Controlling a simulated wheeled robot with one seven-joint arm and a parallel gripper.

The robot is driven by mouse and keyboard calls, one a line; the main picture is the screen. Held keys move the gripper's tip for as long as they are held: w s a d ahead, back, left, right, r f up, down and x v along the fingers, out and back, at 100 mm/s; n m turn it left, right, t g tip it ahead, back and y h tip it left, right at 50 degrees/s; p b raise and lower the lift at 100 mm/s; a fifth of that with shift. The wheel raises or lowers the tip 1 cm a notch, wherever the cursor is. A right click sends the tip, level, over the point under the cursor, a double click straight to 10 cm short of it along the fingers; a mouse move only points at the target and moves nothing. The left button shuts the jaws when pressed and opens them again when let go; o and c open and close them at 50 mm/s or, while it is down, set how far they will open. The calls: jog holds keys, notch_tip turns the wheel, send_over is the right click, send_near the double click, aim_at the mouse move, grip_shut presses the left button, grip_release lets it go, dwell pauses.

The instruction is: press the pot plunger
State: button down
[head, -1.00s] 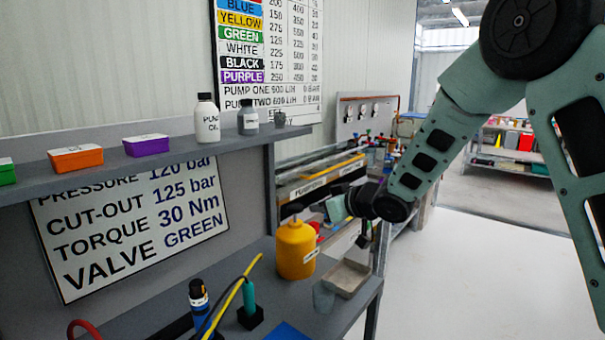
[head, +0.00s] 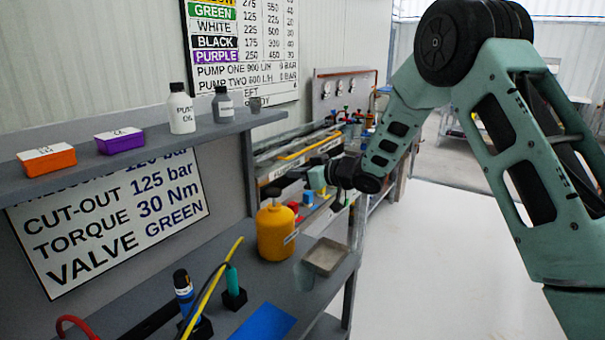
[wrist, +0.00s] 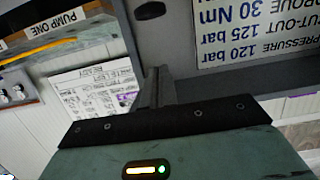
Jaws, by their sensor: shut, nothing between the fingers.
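The yellow pot (head: 276,234) stands on the grey bench, near its right end. Its dark plunger (head: 272,192) sticks up from the top. My gripper (head: 298,175) is in the air just above and to the right of the plunger in the head view, apart from the pot; its fingers are small and hard to make out there. In the wrist view my gripper (wrist: 157,84) shows its fingers shut together and empty. A dark round thing (wrist: 150,10) is beyond the fingertips; I cannot tell whether it is the plunger's knob.
A metal tray (head: 326,256) lies right of the pot. A green-topped tool (head: 232,282) and a blue-black cylinder (head: 184,288) stand nearer. A shelf (head: 140,148) with bottles and boxes runs above the bench. White floor (head: 450,260) is clear on the right.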

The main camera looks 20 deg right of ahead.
jog(key=p, duration=0.1)
send_over(274, 193)
jog(key=d, duration=0.2)
jog(key=f, duration=0.1)
jog(key=shift+s+f+p, duration=0.15)
jog(key=shift+f+p, duration=0.1)
jog(key=shift+f, duration=0.85)
jog(key=shift+s+f+p, duration=0.1)
jog(key=shift+f+p, duration=0.15)
jog(key=shift+f, duration=0.85)
notch_tip(274, 193, down, 4)
jog(key=b, duration=0.2)
jog(key=shift+r+b, duration=0.15)
jog(key=shift+b, duration=0.2)
jog(key=shift+r, duration=0.1)
